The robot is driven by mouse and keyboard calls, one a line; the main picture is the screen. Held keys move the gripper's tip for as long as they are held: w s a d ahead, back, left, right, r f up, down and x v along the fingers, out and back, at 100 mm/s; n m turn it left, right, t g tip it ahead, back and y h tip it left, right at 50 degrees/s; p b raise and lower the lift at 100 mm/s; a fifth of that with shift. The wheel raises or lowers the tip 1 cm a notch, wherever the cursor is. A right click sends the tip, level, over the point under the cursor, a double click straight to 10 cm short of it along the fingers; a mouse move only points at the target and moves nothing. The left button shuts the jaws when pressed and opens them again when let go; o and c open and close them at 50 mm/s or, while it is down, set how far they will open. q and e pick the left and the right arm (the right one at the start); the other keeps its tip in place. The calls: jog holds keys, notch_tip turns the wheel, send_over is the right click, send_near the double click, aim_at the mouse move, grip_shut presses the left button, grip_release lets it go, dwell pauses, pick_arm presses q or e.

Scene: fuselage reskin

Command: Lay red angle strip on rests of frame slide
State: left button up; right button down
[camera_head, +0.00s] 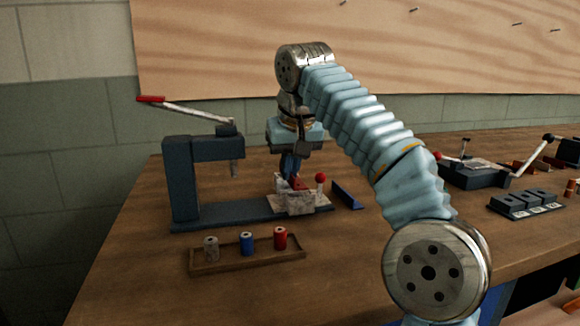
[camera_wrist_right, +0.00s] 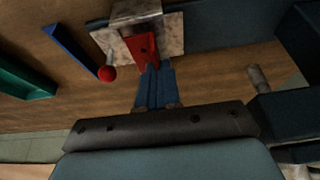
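The red angle strip (camera_head: 299,184) is at the fingertips of my right gripper (camera_head: 290,168), over the pale metal frame slide (camera_head: 293,204). In the right wrist view the strip (camera_wrist_right: 142,46) lies along the slide block (camera_wrist_right: 168,36), and the blue fingers (camera_wrist_right: 155,82) are close together at its near end. Whether the strip bears on the rests is hard to tell, as the fingers and arm hide part of it. A red ball knob (camera_head: 320,178) stands at the slide's right end. My left gripper is not in view.
A dark blue press (camera_head: 182,182) with a red-handled lever stands left of the slide. A blue angle strip (camera_head: 347,195) lies to its right; a green one (camera_wrist_right: 25,80) shows in the wrist view. A wooden tray (camera_head: 232,263) with grey, blue and red spools lies in front.

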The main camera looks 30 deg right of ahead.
jog(key=shift+f+b, duration=0.45)
jog(key=shift+f, duration=0.2)
jog(key=c, duration=1.3)
grip_release()
jog(key=shift+o, duration=0.2)
jog(key=shift+r, duration=0.15)
jog(key=p+v, duration=0.5)
jog(key=v, duration=0.8)
jog(key=shift+s+r, duration=0.15)
jog(key=shift+s, duration=0.1)
